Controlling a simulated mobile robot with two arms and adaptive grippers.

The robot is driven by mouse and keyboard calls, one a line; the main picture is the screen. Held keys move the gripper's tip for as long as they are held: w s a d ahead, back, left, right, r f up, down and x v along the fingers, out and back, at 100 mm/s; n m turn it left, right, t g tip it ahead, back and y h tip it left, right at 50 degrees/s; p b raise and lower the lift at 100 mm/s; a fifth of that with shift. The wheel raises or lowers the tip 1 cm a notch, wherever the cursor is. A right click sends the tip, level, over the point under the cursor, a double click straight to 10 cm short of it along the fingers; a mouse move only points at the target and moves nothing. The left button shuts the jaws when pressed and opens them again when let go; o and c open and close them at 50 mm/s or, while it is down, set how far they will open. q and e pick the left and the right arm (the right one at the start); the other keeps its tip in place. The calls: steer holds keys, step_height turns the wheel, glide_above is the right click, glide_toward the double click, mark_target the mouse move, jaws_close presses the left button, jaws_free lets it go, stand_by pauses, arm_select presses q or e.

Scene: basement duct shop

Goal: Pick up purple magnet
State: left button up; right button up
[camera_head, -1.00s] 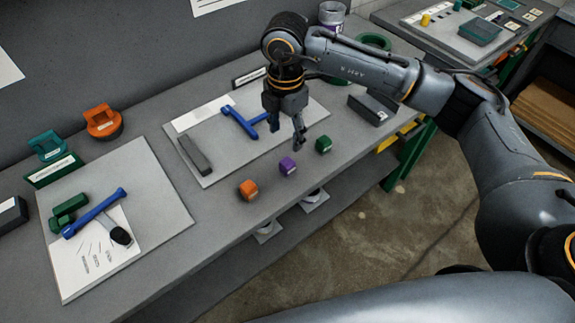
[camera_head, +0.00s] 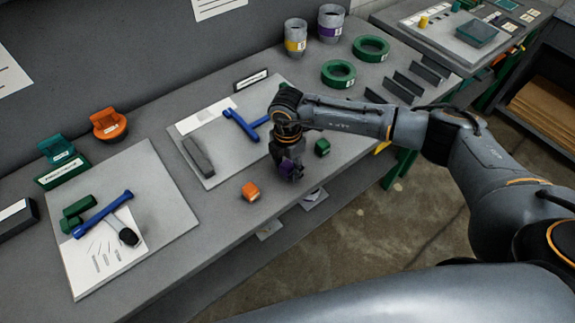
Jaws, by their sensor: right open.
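The purple magnet (camera_head: 288,168) is a small cube near the front edge of the grey workbench, partly hidden by my right gripper. My right gripper (camera_head: 290,174) points down at it from above, its fingers open and around or just beside the cube; I cannot tell whether they touch it. An orange cube (camera_head: 250,192) sits to the left of the gripper and a green cube (camera_head: 322,147) to its right. My left gripper is not in view.
A grey board (camera_head: 210,178) with a blue tool (camera_head: 240,126) and a dark bar (camera_head: 197,156) lies behind the cubes. Green rings (camera_head: 339,74) and two cans (camera_head: 295,38) stand at the back. Another board (camera_head: 165,225) lies at left. The bench's front edge is close.

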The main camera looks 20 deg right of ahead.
steer(key=shift+f, duration=0.1)
steer(key=shift+c, duration=0.4)
jaws_close()
